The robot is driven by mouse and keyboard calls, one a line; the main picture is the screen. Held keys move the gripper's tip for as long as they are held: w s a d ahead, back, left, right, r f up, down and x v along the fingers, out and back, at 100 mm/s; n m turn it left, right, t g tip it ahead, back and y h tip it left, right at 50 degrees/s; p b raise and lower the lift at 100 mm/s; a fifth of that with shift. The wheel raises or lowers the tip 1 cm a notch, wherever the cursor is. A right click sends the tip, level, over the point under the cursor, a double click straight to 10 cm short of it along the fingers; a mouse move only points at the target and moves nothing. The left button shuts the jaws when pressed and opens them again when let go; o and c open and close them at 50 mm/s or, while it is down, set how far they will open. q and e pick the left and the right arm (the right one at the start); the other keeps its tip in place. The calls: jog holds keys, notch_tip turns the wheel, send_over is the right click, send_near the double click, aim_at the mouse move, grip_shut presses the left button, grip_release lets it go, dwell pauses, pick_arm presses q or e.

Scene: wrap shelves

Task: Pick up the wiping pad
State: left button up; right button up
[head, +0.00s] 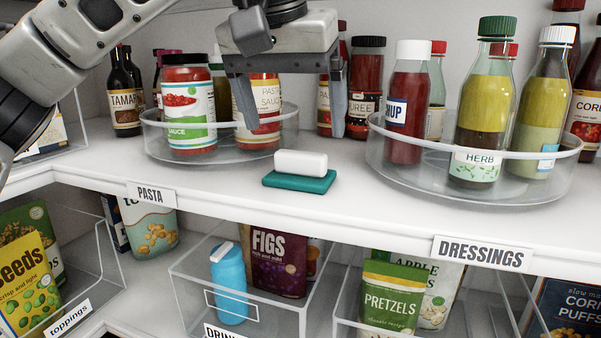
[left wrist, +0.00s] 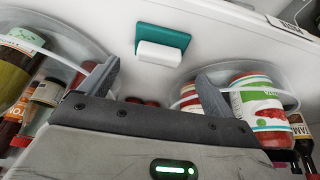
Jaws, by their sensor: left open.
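The wiping pad (head: 300,173) is a white block handle on a teal base. It lies on the upper white shelf, between two clear round trays, and also shows in the left wrist view (left wrist: 162,45). My left gripper (head: 291,131) is open and empty in the head view, fingers pointing down, above and behind the pad and apart from it. In the left wrist view its two fingers (left wrist: 160,85) are spread wide, with the pad beyond them. My right gripper is not in view.
The left clear tray (head: 224,152) holds sauce jars, and the right clear tray (head: 440,183) holds dressing bottles. More bottles stand behind. Labels reading PASTA (head: 151,194) and DRESSINGS (head: 482,253) are on the shelf edge. Clear bins with food packets are below.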

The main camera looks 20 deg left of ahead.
aim_at(302, 151)
pick_arm(q)
jog(key=x, duration=0.5)
jog(key=shift+w, duration=0.15)
jog(key=c, duration=1.1)
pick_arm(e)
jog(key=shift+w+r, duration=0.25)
pick_arm(q)
jog(key=shift+r, duration=0.1)
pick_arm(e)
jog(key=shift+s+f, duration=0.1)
pick_arm(q)
jog(key=shift+r, duration=0.45)
jog(key=shift+v, duration=1.15)
jog(key=s+b, duration=0.1)
jog(key=s, duration=0.4)
jog(key=s+b, duration=0.1)
jog(key=s, duration=0.5)
jog(key=s+b, duration=0.1)
jog(key=s, duration=0.5)
jog(key=shift+a+r, duration=0.15)
jog(key=shift+a, duration=0.2)
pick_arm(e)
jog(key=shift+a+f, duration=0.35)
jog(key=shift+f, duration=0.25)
